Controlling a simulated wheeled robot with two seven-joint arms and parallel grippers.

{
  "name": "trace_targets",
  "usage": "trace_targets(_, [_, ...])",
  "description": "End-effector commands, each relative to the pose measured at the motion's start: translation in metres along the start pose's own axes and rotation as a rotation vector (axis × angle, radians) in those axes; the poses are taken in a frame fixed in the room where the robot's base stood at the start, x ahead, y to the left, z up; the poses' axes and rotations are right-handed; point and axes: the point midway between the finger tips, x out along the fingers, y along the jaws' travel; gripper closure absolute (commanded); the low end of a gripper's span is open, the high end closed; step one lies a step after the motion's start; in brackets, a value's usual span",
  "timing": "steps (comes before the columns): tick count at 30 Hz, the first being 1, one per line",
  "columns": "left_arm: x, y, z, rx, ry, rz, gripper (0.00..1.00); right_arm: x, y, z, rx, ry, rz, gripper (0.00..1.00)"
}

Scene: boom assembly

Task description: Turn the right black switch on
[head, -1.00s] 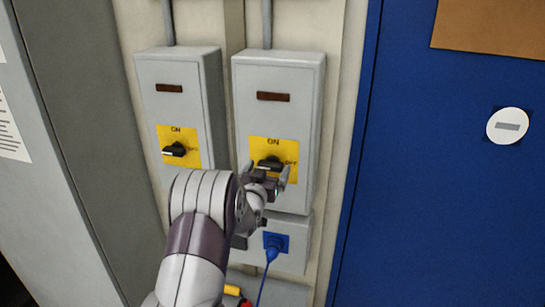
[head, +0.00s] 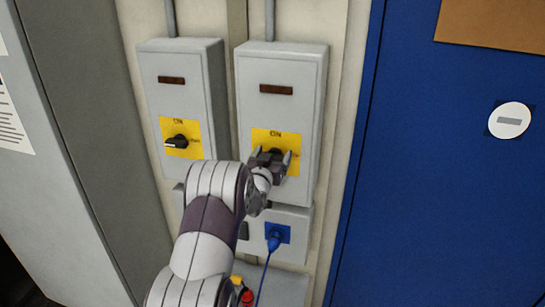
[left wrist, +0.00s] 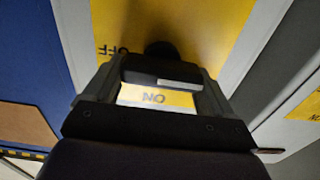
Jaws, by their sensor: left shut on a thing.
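The right black switch (head: 277,154) sits on a yellow plate (head: 262,137) on the right grey box (head: 301,80), with ON marked at the top. My left gripper (head: 271,160) has its fingers on both sides of this switch and is shut on it. In the left wrist view the black knob (left wrist: 160,68) lies between the fingertips, with ON and OFF lettering upside down. The fingers partly hide the knob, so its exact angle is hard to tell. My right gripper is not in view.
The left grey box (head: 150,105) has a similar black switch (head: 177,141), its handle pointing left. Dark red indicator windows (head: 276,90) look unlit. A blue plug and cable (head: 274,242) are below the right box. A blue cabinet (head: 430,190) stands on the right.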

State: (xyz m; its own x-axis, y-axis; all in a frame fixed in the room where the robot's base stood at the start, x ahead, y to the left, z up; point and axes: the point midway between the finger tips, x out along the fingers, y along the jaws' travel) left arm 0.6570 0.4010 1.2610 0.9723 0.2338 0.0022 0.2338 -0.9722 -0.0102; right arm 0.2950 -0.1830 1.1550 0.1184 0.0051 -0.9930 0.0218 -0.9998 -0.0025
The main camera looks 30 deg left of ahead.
Motion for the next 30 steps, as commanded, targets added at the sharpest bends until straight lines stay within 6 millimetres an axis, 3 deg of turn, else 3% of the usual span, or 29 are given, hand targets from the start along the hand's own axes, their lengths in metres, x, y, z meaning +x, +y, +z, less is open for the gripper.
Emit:
trace_targets(8, [0.0, 0.001, 0.009, 0.113, -0.003, 0.0, 0.46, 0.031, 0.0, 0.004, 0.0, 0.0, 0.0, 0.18])
trace_targets(30, [0.0, 0.007, 0.015, 0.795, -0.004, 0.001, 0.46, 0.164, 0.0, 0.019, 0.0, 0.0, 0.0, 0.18])
